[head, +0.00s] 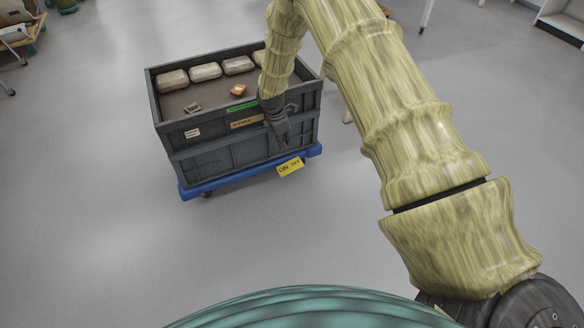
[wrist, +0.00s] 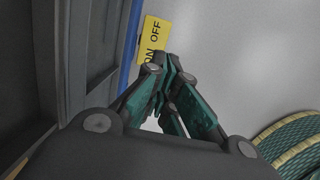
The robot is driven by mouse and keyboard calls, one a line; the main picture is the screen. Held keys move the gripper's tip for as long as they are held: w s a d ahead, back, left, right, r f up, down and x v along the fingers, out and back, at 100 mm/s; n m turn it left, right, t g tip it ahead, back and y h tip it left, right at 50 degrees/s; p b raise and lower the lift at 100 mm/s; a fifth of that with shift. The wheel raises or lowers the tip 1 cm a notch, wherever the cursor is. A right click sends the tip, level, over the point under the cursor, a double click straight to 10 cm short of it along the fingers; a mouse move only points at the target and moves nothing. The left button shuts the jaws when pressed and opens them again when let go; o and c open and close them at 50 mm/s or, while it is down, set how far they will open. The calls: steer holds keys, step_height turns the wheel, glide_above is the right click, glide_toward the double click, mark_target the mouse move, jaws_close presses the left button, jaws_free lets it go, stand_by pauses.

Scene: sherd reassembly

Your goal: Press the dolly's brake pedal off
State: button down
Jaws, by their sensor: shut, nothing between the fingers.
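The blue dolly (head: 226,179) stands on the floor with a grey crate (head: 205,165) on top. A yellow pedal plate marked ON and OFF (head: 290,167) sticks out from the dolly's front edge. In the wrist view the pedal plate (wrist: 152,38) is at the top, beside the blue dolly edge (wrist: 130,45). My gripper (head: 283,143) is shut and empty, pointing down in front of the crate's front wall, just above the pedal. In the wrist view its fingertips (wrist: 163,62) overlap the ON end of the plate. I cannot tell whether they touch it.
The crate holds several pale wrapped blocks (head: 205,71), an orange-brown sherd (head: 238,90) and a grey piece (head: 193,108). Its front wall is close beside my gripper. The floor (head: 90,200) left of and in front of the dolly is clear.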

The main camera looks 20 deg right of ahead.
mark_target(293, 166)
steer(key=shift+w+d+r, duration=0.1)
steer(key=shift+w+d, duration=0.1)
steer(key=shift+w, duration=0.15)
steer(key=d+f+b, duration=0.1)
steer(key=f+b, duration=0.1)
steer(key=f, duration=0.2)
steer(key=d+f+b, duration=0.1)
steer(key=f+b, duration=0.2)
steer(key=f, duration=0.2)
steer(key=d+f+b, duration=0.1)
steer(key=f+b, duration=0.1)
steer(key=f, duration=0.2)
steer(key=shift+f, duration=0.4)
